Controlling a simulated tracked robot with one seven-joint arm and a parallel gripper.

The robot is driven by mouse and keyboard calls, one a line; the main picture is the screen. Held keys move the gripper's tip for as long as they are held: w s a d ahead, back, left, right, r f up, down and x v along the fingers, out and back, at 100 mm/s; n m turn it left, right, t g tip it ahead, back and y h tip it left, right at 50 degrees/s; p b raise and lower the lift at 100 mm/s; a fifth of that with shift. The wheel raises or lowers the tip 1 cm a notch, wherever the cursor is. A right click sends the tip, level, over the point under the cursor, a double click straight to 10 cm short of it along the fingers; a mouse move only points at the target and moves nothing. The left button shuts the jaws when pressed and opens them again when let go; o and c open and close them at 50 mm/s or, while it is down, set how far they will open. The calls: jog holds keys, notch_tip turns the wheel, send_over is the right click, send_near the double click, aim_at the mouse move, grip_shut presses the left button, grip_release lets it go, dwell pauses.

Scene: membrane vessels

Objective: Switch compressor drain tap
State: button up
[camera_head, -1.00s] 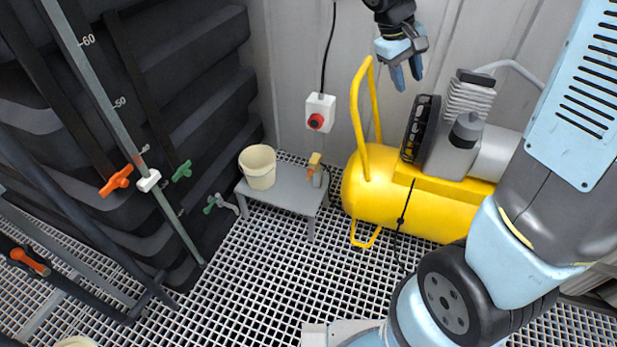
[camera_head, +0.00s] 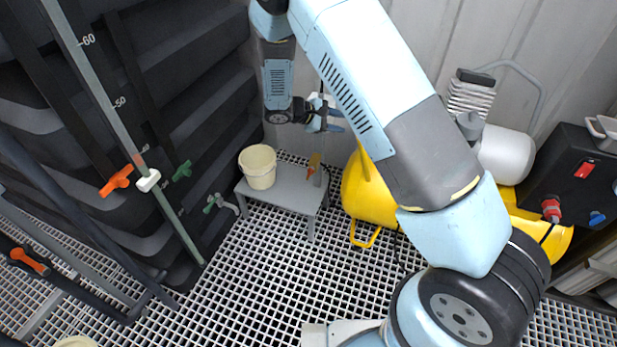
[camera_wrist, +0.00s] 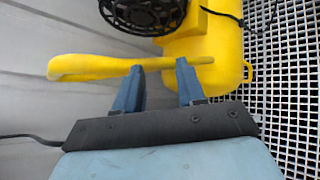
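The yellow compressor tank (camera_head: 370,197) stands against the wall, partly hidden behind my arm in the head view. Its end also shows in the wrist view (camera_wrist: 228,55). My gripper (camera_head: 338,120) is to the left of the compressor, above the small bench, with its fingers pointing right. In the wrist view my gripper (camera_wrist: 158,67) is open, its blue fingers apart. The compressor's yellow handle bar (camera_wrist: 90,67) crosses behind or at the fingertips; I cannot tell whether it touches them. I cannot make out the drain tap in either view.
A grey bench (camera_head: 290,190) holds a cream bucket (camera_head: 258,166) and a small yellow-orange item (camera_head: 313,165). A green-handled tap (camera_head: 212,203) is left of the bench. A black panel (camera_head: 580,170) with red and blue fittings stands at right.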

jog(key=a+f+n+t, duration=0.4)
jog(key=a+f, duration=0.1)
jog(key=f, duration=0.4)
jog(key=a+f+n+t, duration=0.3)
jog(key=a+f+n, duration=0.1)
jog(key=f, duration=0.6)
jog(key=n+t+y, duration=0.6)
jog(key=n, duration=0.3)
send_near(309, 174)
jog(key=x, duration=0.8)
jog(key=shift+w+d+r, duration=0.1)
jog(key=shift+w+r, duration=0.05)
jog(key=shift+w, duration=0.1)
grip_shut()
